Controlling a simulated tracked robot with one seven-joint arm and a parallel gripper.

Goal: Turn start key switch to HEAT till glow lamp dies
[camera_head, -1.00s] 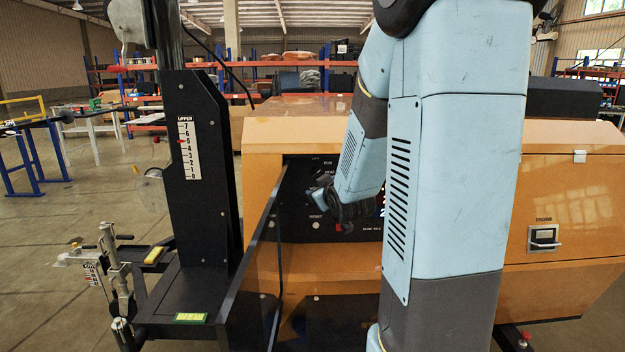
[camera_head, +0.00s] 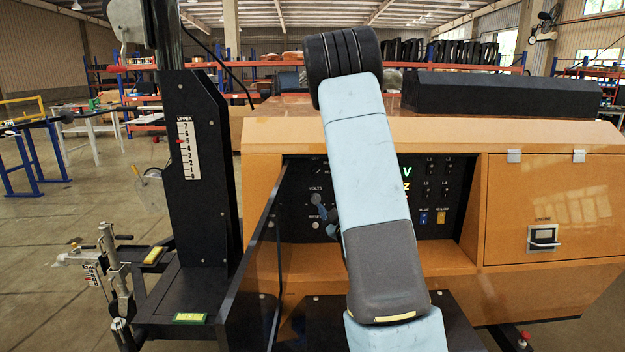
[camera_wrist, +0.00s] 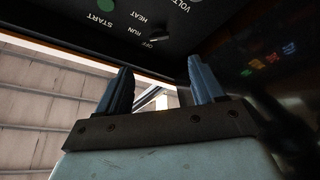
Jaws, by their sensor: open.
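The start key switch (camera_wrist: 162,34) shows in the wrist view as a small grey lever beside the OFF, RUN and HEAT lettering on the black control panel (camera_wrist: 60,14). Its exact position is hard to read. My gripper (camera_wrist: 160,66) is open and empty, its two dark blue fingers apart and pointing towards the panel's edge, short of the switch. In the head view the black panel (camera_head: 462,190) is partly covered by my arm, which hides most of my gripper. I cannot identify the glow lamp.
A green round part (camera_wrist: 107,5) sits by the START lettering. The orange housing (camera_head: 270,150) surrounds the panel recess. A dark open door (camera_head: 262,250) stands at its left, beside the black mast (camera_head: 197,150). Blue and yellow switches (camera_head: 431,217) are right of my arm.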

